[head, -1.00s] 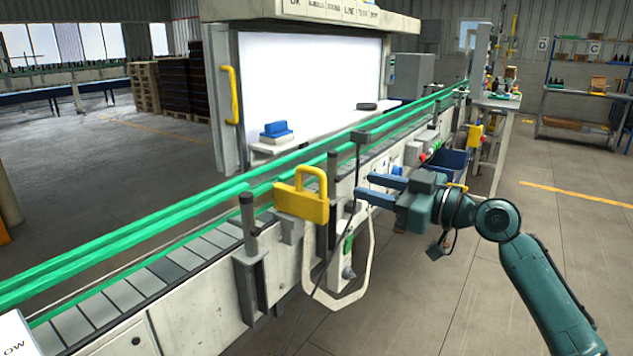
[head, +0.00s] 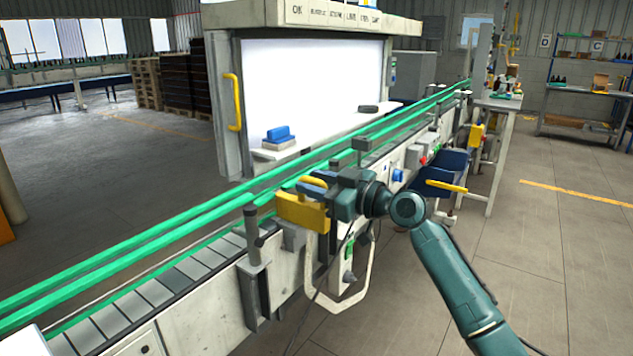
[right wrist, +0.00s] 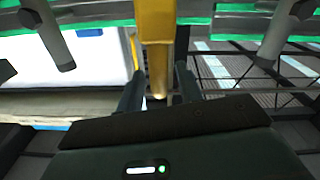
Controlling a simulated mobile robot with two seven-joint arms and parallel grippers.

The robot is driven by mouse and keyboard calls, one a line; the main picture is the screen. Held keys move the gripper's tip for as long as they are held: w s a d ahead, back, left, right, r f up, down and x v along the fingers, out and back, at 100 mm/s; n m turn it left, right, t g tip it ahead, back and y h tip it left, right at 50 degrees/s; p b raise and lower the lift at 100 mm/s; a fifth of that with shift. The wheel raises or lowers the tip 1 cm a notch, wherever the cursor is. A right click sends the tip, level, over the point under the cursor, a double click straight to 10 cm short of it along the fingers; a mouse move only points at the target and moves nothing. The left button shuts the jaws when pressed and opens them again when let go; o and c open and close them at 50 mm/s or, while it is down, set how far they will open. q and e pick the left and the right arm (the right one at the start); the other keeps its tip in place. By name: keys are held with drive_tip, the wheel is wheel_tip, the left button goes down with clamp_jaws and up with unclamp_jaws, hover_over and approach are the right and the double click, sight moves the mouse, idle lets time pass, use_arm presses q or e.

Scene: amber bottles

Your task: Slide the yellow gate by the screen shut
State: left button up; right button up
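My right gripper (head: 312,184) is at the gate's handle, reaching in from the right. In the right wrist view the yellow handle (right wrist: 157,45) runs between the two fingers (right wrist: 159,90). The fingers look open, with narrow gaps beside the handle. I cannot tell whether either finger touches it. The gripper hides part of the gate's right side. My left gripper is in neither view.
Green guard rails (head: 150,225) run along the conveyor (head: 160,290). A grey post (head: 252,240) stands left of the gate. A white looped frame (head: 350,300) hangs below it. A blue bin (head: 445,168) is to the right. The floor at right is clear.

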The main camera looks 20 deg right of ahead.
sight(292, 197)
drive_tip(key=shift+c, duration=0.6)
clamp_jaws()
drive_tip(key=shift+w+a+b, duration=0.15)
drive_tip(key=shift+w+b, duration=0.1)
drive_tip(key=shift+b, duration=0.1)
drive_tip(key=b+x, duration=0.3)
drive_tip(key=x, duration=0.2)
drive_tip(key=shift+w+a, duration=0.15)
drive_tip(key=shift+a, duration=0.05)
drive_tip(key=shift+w, duration=0.1)
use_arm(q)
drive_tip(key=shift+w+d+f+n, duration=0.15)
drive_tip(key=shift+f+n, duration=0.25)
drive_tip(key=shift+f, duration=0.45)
use_arm(e)
drive_tip(key=shift+r, duration=0.2)
